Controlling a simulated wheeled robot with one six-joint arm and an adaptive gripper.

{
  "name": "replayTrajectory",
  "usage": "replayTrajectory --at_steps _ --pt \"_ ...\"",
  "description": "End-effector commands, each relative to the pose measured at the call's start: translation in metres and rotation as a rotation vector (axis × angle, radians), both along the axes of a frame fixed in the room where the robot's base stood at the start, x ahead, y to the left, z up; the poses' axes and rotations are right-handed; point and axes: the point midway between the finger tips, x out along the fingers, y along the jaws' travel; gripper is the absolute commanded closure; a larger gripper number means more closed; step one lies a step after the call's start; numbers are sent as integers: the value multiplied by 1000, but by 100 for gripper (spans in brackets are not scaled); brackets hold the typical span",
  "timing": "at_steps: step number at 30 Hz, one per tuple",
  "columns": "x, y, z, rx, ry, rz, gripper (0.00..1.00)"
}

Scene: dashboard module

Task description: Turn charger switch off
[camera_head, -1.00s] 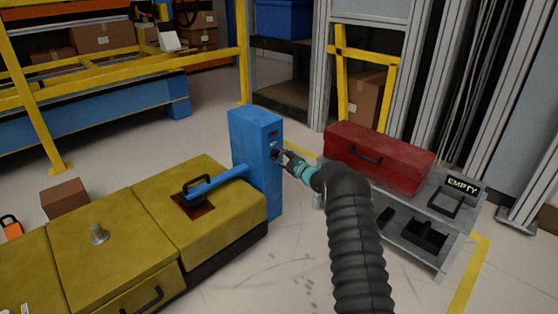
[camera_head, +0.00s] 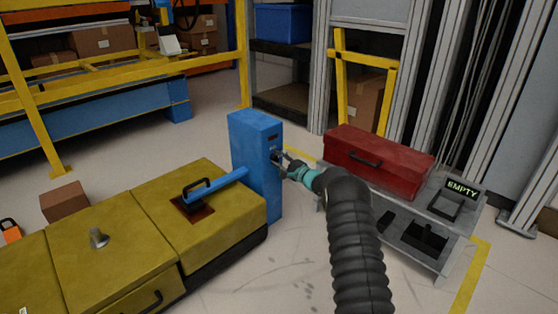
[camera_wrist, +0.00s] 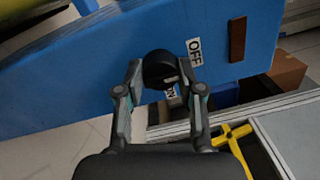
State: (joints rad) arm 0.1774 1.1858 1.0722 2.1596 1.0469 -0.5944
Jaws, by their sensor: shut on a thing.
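The blue charger box (camera_head: 255,150) stands upright in the middle of the head view, and its face fills much of the wrist view (camera_wrist: 110,75). The charger switch is a round black knob (camera_wrist: 159,68) on that face. A white OFF label (camera_wrist: 194,51) is to its upper right and an ON label (camera_wrist: 172,92) is just below it. My gripper (camera_wrist: 160,77) is shut on the knob, one finger on each side; it also shows at the box in the head view (camera_head: 281,158). I cannot tell exactly which label the knob points to.
A yellow battery case (camera_head: 200,225) sits left of the charger, with a blue connector arm (camera_head: 215,185) from the charger over its lid. A red toolbox (camera_head: 378,160) and grey bench with an EMPTY sign (camera_head: 462,188) stand right. Clear floor lies between.

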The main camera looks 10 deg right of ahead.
Motion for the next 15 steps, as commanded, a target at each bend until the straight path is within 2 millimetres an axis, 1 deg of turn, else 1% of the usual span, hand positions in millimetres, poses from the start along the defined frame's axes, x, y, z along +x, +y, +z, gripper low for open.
replayTrajectory --at_steps 15 --pt "1 -1 2 -26 -20 -3 97"
